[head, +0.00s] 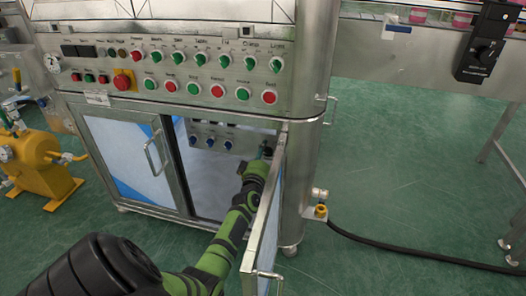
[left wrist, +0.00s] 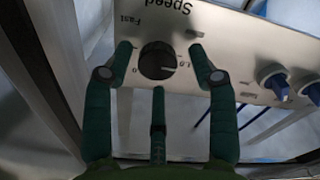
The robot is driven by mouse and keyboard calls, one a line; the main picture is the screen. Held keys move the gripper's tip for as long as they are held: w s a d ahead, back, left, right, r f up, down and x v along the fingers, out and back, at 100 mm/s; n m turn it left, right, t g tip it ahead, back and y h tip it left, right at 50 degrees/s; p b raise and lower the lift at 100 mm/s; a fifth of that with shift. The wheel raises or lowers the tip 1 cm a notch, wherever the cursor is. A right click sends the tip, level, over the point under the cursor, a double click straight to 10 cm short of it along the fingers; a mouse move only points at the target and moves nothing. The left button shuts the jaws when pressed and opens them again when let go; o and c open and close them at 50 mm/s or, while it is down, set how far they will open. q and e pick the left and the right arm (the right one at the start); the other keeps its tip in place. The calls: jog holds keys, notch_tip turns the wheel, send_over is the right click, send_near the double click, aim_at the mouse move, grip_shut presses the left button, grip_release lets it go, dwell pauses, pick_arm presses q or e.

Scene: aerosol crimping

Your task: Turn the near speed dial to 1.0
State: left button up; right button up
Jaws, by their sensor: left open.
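The speed dial (left wrist: 157,60) is a round black knob on a steel panel (left wrist: 235,40) in the left wrist view. The panel reads "Speed" and "Fast", with small scale marks around the knob. A short light mark on the knob's right side appears to point towards the "1.0" label. My left gripper (left wrist: 161,48) is open, with two green fingers on either side of the knob and a third below it. I cannot tell whether they touch it. In the head view my left gripper (head: 264,156) reaches into the open cabinet and largely hides the dial. My right gripper is not in view.
Blue knobs (head: 210,142) sit beside the dial on the inner panel. The open cabinet door (head: 263,225) stands close to my left arm. Buttons and green switches cover the upper panel (head: 180,75). Another black dial box (head: 486,45) is at upper right.

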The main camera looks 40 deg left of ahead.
pick_arm(q)
jog(key=v, duration=1.1)
jog(key=shift+s, duration=0.4)
jog(key=shift+d, duration=0.1)
